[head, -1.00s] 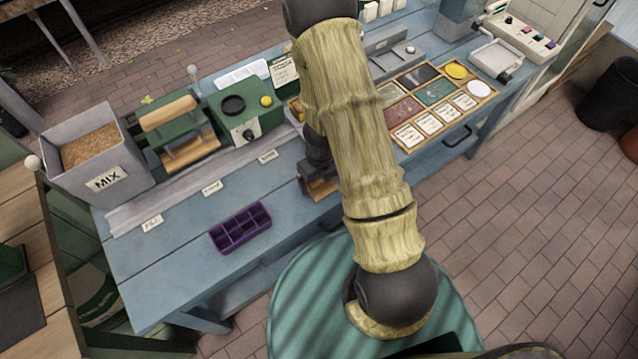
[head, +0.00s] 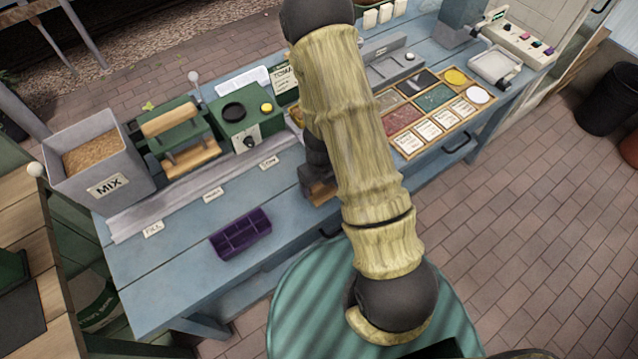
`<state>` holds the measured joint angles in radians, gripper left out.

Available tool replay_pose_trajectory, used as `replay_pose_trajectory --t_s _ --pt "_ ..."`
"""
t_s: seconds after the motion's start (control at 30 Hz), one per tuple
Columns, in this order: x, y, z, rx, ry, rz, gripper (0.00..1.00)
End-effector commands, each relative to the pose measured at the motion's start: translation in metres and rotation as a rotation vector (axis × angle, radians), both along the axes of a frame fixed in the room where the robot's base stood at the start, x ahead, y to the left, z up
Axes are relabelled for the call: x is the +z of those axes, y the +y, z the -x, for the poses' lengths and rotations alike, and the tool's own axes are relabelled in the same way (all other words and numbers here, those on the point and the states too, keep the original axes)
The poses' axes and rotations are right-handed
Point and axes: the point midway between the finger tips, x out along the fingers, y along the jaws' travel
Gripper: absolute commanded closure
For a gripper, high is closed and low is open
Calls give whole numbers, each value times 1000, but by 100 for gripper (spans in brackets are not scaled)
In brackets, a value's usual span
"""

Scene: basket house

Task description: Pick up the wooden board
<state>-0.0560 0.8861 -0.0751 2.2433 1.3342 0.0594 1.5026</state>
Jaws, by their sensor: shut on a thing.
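My gripper (head: 316,184) is a dark shape at the blue bench's front edge, partly hidden behind my arm. It is shut on a brown wooden piece, which looks like the wooden board (head: 322,194). Only a small part of the board shows, just below the dark jaws. The rest is hidden by the gripper and arm, so I cannot tell whether it touches the bench.
On the blue bench (head: 170,270) are a purple compartment tray (head: 240,234), a grey MIX bin (head: 70,190), a green roller device (head: 172,143) and a green box with a yellow button (head: 247,125). A wood-framed sample tray (head: 410,131) lies right of my arm. Brick floor is open at right.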

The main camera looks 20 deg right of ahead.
Motion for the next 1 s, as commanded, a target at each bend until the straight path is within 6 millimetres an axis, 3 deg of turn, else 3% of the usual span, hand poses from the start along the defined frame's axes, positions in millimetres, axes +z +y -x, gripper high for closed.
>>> replay_pose_trajectory --t_s 0.5,1.0 --pt "86 0 -1 3 -3 1 47" --pt "92 0 0 0 0 0 47"
